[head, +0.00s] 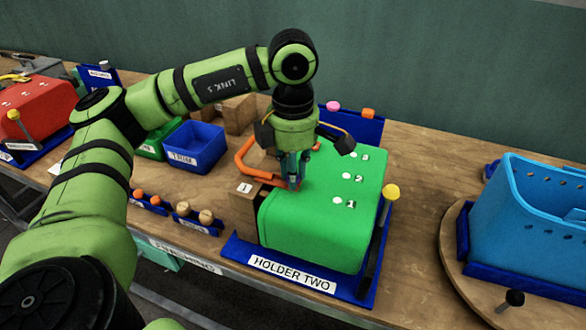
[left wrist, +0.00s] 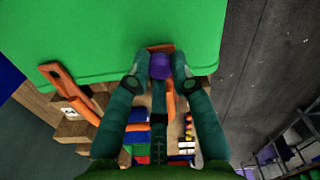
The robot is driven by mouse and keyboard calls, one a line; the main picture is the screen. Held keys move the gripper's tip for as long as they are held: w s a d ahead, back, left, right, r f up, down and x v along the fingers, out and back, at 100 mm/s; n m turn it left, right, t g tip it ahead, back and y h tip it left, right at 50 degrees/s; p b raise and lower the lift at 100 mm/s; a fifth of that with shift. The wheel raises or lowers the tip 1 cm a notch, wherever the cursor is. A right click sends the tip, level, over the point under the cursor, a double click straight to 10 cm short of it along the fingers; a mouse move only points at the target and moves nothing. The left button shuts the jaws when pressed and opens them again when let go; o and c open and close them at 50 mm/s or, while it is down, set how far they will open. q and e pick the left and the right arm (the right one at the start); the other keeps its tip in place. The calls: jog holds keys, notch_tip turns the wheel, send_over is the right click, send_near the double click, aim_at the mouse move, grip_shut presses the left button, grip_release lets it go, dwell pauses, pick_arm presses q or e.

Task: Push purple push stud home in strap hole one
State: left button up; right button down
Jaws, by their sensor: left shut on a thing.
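My left gripper (head: 293,184) is shut on the purple push stud (left wrist: 160,66), which sits between its two fingertips in the left wrist view. In the head view the fingers point down at the left edge of the green case (head: 310,225), and the stud is hidden there. An orange strap (head: 248,172) arches beside the gripper, above a wooden block marked 1 (head: 244,189). In the left wrist view orange strap material (left wrist: 62,82) also shows close around the stud. I cannot tell whether the stud touches the strap or which hole lies under it. My right gripper is not in view.
The case stands in a blue holder labelled HOLDER TWO (head: 290,274). A yellow-topped peg (head: 391,192) stands at its right. A blue bin (head: 195,146) and small parts racks (head: 195,216) lie left. A light-blue crate (head: 535,215) stands on a round board at right.

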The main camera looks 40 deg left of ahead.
pick_arm(q)
jog(key=shift+f+b, duration=0.3)
jog(key=shift+f, duration=0.1)
jog(key=o, duration=0.8)
jog(key=shift+o, duration=0.2)
jog(key=shift+r, duration=0.1)
notch_tip(320, 180, up, 12)
